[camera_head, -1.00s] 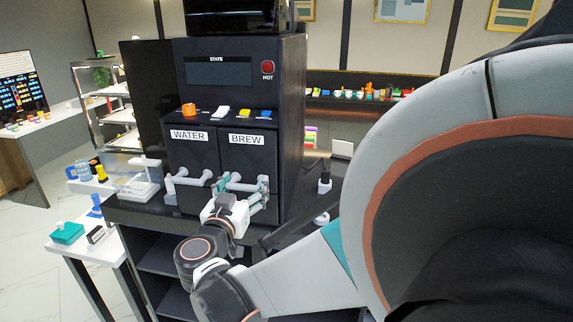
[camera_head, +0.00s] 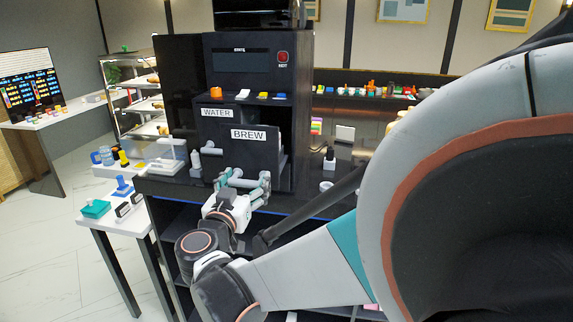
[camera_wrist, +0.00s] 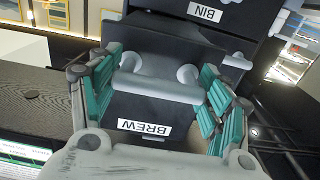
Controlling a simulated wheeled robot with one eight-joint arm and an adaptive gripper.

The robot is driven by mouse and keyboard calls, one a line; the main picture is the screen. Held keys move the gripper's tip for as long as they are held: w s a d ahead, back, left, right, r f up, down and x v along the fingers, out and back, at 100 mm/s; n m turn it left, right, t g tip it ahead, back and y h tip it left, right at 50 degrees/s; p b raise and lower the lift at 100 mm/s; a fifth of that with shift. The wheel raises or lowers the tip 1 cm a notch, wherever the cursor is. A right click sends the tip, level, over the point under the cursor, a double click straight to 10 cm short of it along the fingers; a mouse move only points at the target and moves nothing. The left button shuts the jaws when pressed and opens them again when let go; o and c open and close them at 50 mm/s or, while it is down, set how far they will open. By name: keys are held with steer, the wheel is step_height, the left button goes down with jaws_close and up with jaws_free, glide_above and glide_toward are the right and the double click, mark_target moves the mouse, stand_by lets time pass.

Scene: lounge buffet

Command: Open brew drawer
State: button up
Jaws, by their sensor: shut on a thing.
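The brew drawer (camera_head: 262,151), a dark box front with a white BREW label, juts out from the black coffee machine (camera_head: 300,110). Its front stands ahead of the water drawer (camera_head: 216,128) beside it. My gripper (camera_head: 246,183) is shut on the grey brew drawer handle below the label. In the wrist view the BREW label (camera_wrist: 145,127) is upside down, and the teal fingers lie at both ends of the handle (camera_wrist: 160,82). My gripper covers part of the handle in the head view.
A black counter (camera_head: 180,187) holds the machine. In the wrist view a panel labelled BIN (camera_wrist: 205,12) shows beyond the drawer. A white side table (camera_head: 135,226) with stamps stands at lower left.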

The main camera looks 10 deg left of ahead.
steer(key=shift+s, duration=0.55)
steer(key=o, duration=1.5)
